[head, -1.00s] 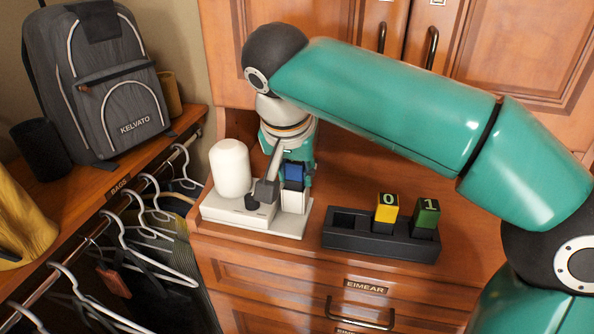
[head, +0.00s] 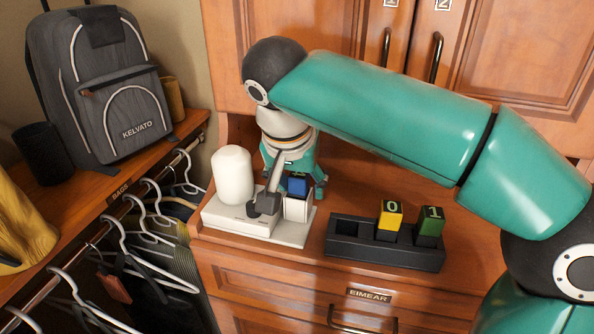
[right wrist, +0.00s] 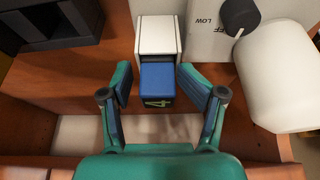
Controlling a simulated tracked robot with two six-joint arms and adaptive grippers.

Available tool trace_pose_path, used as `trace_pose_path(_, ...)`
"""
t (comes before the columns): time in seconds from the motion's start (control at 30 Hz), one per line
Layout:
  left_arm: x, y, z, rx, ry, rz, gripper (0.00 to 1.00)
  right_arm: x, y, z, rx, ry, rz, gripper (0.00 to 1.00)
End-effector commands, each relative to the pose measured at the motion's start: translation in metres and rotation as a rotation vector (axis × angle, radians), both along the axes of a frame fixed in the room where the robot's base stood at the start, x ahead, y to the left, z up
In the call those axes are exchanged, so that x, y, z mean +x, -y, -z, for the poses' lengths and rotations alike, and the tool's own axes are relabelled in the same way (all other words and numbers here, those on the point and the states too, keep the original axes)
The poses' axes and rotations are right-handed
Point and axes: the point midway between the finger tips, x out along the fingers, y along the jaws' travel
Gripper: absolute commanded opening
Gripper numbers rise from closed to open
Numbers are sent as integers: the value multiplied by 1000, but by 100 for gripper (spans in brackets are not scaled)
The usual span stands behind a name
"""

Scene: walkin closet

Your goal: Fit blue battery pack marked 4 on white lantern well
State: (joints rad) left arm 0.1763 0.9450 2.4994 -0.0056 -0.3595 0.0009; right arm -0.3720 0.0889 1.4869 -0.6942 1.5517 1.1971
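The white lantern base (head: 240,222) stands on the wooden top, with a white dome (head: 232,175) at its left and the white well (head: 297,209) at its right. The blue battery pack (head: 298,187) is at the well, partly hidden behind the well's white face. Its 4 reads in the right wrist view (right wrist: 157,78). I cannot tell how deep it sits. My right gripper (head: 293,196) is open, its fingers apart on both sides of the pack and clear of it in the right wrist view (right wrist: 158,88). My left gripper is out of view.
A black rack (head: 385,255) to the right holds a yellow pack marked 0 (head: 389,219) and a green pack marked 1 (head: 430,226); its left end is empty. The dark knob (right wrist: 240,15) is close to one finger's side. Hangers and a backpack (head: 97,85) are left.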

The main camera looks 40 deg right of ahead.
Motion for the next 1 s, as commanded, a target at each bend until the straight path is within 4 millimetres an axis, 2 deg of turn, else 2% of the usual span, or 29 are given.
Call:
trace_pose_path(0.17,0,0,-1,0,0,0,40,-3,-6,-18,1,6,-3,60)
trace_pose_path(0.5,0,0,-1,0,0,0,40,-19,-26,-78,2,4,-4,60)
trace_pose_path(0.6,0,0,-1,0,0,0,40,-23,-30,-91,1,2,-2,60)
trace_pose_path(0.8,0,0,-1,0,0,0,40,-27,-35,-105,1,-1,-2,60)
trace_pose_path(1.0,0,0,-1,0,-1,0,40,-29,-35,-108,1,-2,-1,60)
